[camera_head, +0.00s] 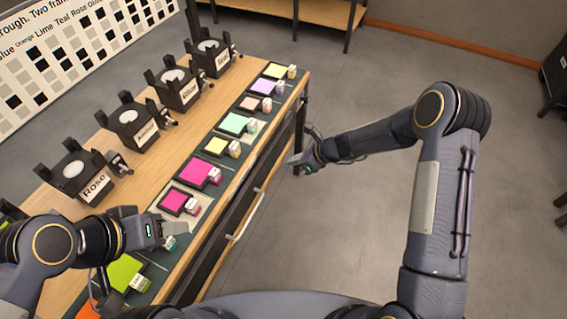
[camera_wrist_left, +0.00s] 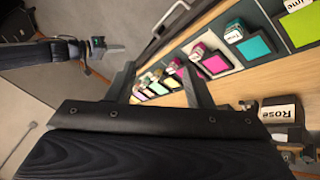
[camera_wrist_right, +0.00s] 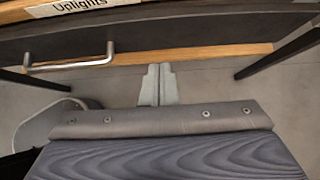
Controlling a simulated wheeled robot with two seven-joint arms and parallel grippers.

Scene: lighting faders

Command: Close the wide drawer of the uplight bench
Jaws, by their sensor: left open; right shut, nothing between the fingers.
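The wide drawer's wooden front (camera_head: 215,257) runs along the long side of the bench (camera_head: 150,150). A dark strip lies between it and the bench top edge, so it looks pulled out. Its pale bar handle (camera_head: 246,213) also shows in the right wrist view (camera_wrist_right: 75,66). My right gripper (camera_head: 297,161) is shut and empty, near the far end of the drawer; in the right wrist view its fingertips (camera_wrist_right: 158,68) point at the wooden strip, right of the handle. Contact cannot be told. My left gripper (camera_head: 172,233) is open and empty over the bench's near part.
Coloured swatches with small blocks, such as the magenta one (camera_head: 191,171), line the bench edge. Black fixtures (camera_head: 130,117) stand behind them, one labelled Rose. An Uplights label (camera_wrist_right: 90,4) is on the bench edge. The grey floor (camera_head: 320,235) beside the bench is clear.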

